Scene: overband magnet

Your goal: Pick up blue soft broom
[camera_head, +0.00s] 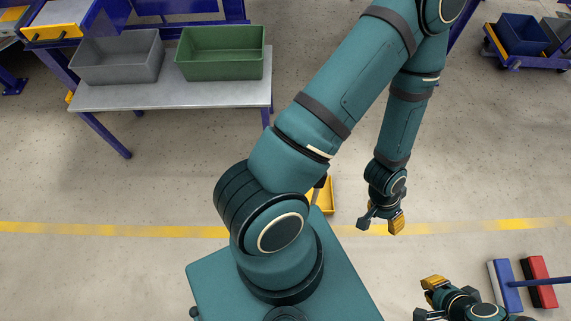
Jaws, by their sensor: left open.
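A blue broom head (507,285) with a pale edge lies on the floor at the lower right. A blue handle (545,282) runs from it to the right picture edge. My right gripper (428,298) is at the bottom, left of the blue head and apart from it. Its fingers are spread, with nothing seen between them. My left gripper (381,222) hangs open and empty near the yellow floor line, up and left of the broom. Where the handle ends is out of view.
A red broom head (540,281) lies right beside the blue one, with the handle crossing it. A grey table (180,96) carries a grey bin (118,57) and a green bin (220,53). A blue trolley (540,60) stands top right. Floor around the brooms is clear.

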